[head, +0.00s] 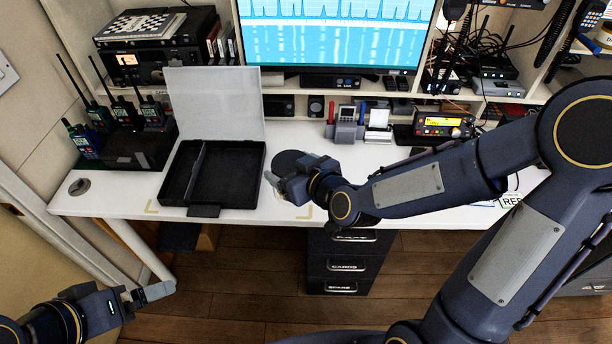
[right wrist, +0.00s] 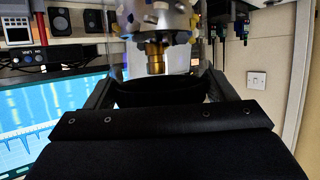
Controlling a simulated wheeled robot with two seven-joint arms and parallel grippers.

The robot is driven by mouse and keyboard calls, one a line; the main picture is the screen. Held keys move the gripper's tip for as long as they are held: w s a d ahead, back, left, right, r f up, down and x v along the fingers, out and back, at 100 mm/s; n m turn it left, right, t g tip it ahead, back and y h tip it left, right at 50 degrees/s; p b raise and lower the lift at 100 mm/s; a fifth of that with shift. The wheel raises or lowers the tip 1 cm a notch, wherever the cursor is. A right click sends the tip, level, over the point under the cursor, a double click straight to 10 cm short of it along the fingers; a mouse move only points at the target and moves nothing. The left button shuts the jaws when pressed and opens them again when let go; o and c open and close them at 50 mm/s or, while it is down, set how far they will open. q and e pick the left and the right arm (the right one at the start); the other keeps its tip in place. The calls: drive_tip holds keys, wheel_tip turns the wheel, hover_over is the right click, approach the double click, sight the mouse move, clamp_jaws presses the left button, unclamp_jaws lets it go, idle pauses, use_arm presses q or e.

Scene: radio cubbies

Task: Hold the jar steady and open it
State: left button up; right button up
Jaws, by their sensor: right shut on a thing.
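A round dark lid (head: 290,161) shows near the front edge of the desk, just behind my right gripper (head: 287,187). In the right wrist view, which looks upside down, the black lid (right wrist: 158,92) lies between the two fingers. A clear jar (right wrist: 150,18) shows beyond it, with coloured bits and a brass piece inside. My right gripper is shut on the lid. The lid appears to be on the jar; the gripper hides most of the jar's body in the head view. My left gripper (head: 146,297) is low at the left, away from the desk, its finger gap unclear.
A black tray (head: 205,210) with a raised clear cover stands left of the jar. Handheld radios (head: 152,112) stand at the far left. A monitor (head: 335,35) and small devices line the back.

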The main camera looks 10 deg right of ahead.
drive_tip(key=d+m+h+b, duration=0.1)
drive_tip(key=b, duration=0.2)
drive_tip(key=shift+d+f+m+t+h, duration=0.25)
drive_tip(key=shift+d+m+t+h, duration=0.15)
drive_tip(key=shift+s+d+r+m+h+b, duration=0.1)
drive_tip(key=shift+s+d+m+h+b, duration=0.15)
drive_tip(key=shift+d+m+h+b, duration=0.45)
drive_tip(key=shift+d, duration=0.2)
drive_tip(key=shift+w+d+f+b, duration=0.65)
drive_tip(key=shift+w+f+b, duration=0.55)
drive_tip(key=shift+w+f, duration=1)
drive_tip(key=shift+w+d+f+b, duration=0.65)
drive_tip(key=shift+w+f+b, duration=0.6)
drive_tip(key=shift+w+f, duration=0.95)
drive_tip(key=shift+w+d+f+b, duration=0.65)
drive_tip(key=shift+w+f+b, duration=0.55)
drive_tip(key=shift+w+f, duration=1)
drive_tip(key=shift+w+r, duration=0.1)
drive_tip(key=shift+r, duration=0.1)
drive_tip(key=shift+f, duration=0.1)
